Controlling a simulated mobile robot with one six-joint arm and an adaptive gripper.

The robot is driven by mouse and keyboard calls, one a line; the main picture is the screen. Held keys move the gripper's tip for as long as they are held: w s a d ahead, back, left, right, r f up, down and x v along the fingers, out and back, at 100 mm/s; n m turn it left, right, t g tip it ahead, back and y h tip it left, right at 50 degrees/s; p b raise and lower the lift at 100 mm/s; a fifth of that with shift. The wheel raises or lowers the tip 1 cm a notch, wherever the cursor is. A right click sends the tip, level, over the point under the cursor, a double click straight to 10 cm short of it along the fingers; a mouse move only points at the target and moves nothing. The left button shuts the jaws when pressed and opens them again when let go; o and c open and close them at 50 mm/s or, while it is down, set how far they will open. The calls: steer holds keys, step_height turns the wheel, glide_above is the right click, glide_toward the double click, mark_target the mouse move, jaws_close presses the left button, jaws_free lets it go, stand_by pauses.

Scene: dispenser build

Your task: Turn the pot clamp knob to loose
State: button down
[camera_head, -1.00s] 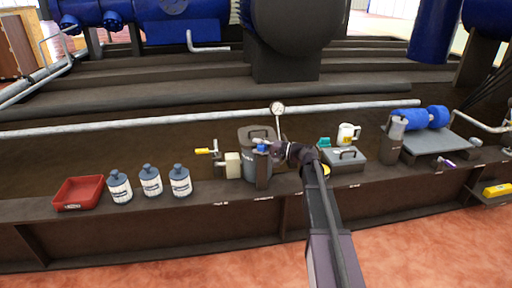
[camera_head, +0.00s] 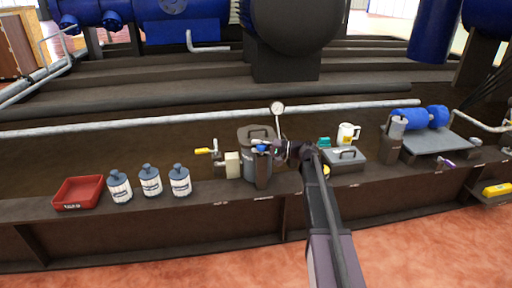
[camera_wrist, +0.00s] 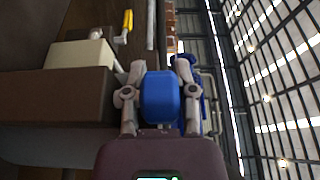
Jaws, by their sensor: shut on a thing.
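The pot clamp knob is blue and shows in the head view (camera_head: 261,148) at the front of the grey lidded pot (camera_head: 257,135), on top of a dark brown post (camera_head: 263,172). My gripper (camera_head: 272,149) reaches it from the right. In the wrist view the blue knob (camera_wrist: 159,98) sits between the two fingers of my gripper (camera_wrist: 158,88), which are closed on its sides. Whether the clamp is tight or loose cannot be told. Part of the pot is hidden behind the post.
Left of the pot stand a cream block (camera_head: 233,164) and a yellow-handled valve (camera_head: 203,151). Several blue-capped bottles (camera_head: 150,181) and a red tray (camera_head: 78,192) are further left. A grey box (camera_head: 344,158) and a white mug (camera_head: 347,133) stand right, near my arm.

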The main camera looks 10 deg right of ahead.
steer(key=shift+s+n+g+y, duration=0.1)
steer(key=shift+n+g+y, duration=0.3)
steer(key=shift+n+g, duration=0.7)
steer(key=c, duration=0.7)
jaws_free()
steer(key=shift+c, duration=0.2)
steer(key=v, duration=1.2)
steer(key=shift+r, duration=0.1)
